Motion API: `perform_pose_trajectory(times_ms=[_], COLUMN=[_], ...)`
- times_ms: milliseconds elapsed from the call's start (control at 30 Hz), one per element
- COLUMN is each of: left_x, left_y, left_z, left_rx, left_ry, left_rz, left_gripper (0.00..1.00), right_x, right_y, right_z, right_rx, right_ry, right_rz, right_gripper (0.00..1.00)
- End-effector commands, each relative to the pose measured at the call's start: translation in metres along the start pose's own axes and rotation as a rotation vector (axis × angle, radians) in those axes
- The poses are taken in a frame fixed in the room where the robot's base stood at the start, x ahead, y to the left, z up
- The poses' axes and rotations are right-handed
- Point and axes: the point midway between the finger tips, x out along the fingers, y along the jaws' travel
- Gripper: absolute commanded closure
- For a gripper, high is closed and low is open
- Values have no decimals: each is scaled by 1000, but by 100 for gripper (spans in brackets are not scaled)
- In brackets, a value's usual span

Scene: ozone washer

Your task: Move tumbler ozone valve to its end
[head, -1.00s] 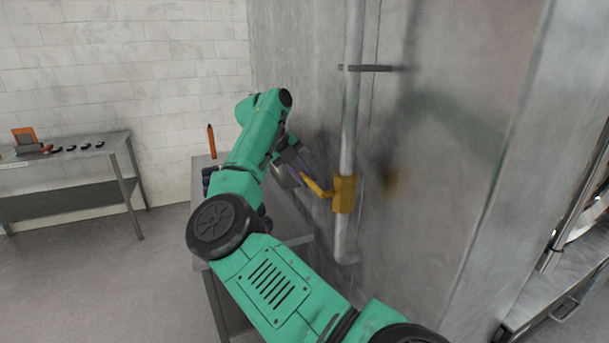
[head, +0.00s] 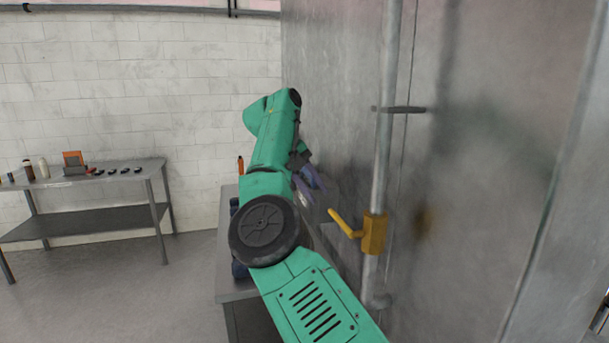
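The yellow-orange tumbler ozone valve (head: 375,233) sits on a vertical grey pipe (head: 386,140) beside the metal wall. Its lever handle (head: 344,222) sticks out from the body, slanting up to the left. My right gripper (head: 314,184), with purplish fingers, is left of and a little above the lever's tip. A gap shows between them, so it does not touch the lever. The fingers look spread apart with nothing between them, though they are small and partly hidden by my green arm. My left gripper is out of view.
A metal table (head: 232,290) stands behind my arm, with an orange-handled tool (head: 240,165) near it. Another table (head: 100,177) with small items is at the far left. The metal wall (head: 335,110) runs close beside my arm. Open floor lies at left.

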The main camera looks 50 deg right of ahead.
Motion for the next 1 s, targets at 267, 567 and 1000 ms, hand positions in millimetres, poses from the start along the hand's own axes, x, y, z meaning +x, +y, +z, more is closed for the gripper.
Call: perform_pose_trajectory(times_ms=[267,567,1000], left_x=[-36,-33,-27], left_y=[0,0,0], left_z=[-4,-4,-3], left_rx=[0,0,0], left_ry=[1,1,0], left_rz=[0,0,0], left_gripper=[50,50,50], right_x=[-55,-54,-20], right_y=[-3,0,-1], right_z=[0,0,19], right_rx=[-1,0,3], right_ry=[1,2,-4], right_rz=[1,1,-243], right_gripper=[68,68,68])
